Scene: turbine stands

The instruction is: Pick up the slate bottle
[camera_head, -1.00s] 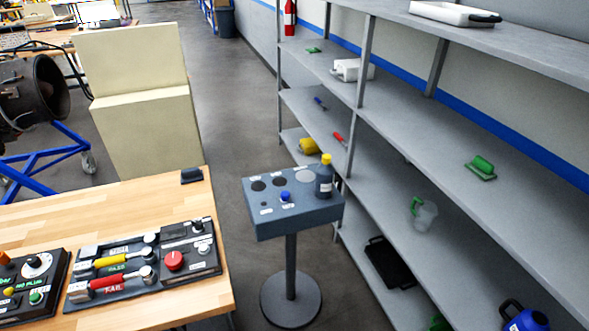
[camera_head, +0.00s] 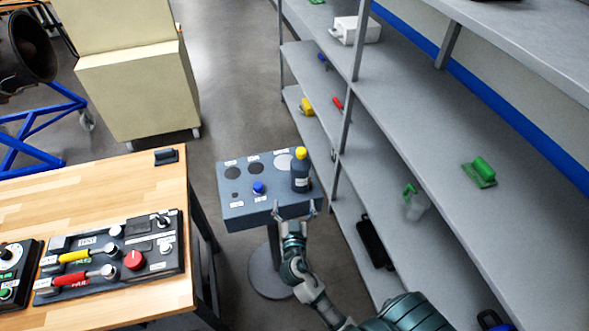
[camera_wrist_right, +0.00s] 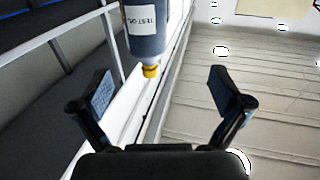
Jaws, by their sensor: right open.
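The slate bottle (camera_head: 300,173) has a yellow cap and stands upright on the right end of the grey-blue pedestal stand (camera_head: 262,212). In the right wrist view the bottle (camera_wrist_right: 146,30) appears upside down with a white label, ahead of and between the fingers. My right gripper (camera_head: 295,209) is at the front edge of the stand, just short of the bottle and apart from it. In the right wrist view its fingers (camera_wrist_right: 162,95) are spread with nothing between them. My left gripper is not in view.
A wooden table (camera_head: 110,190) with lever and button panels stands at the left. Grey shelving (camera_head: 400,140) runs along the right, holding a green-handled tool (camera_head: 479,172) and a clear jug (camera_head: 414,205). The stand's top also has a blue knob (camera_head: 258,188).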

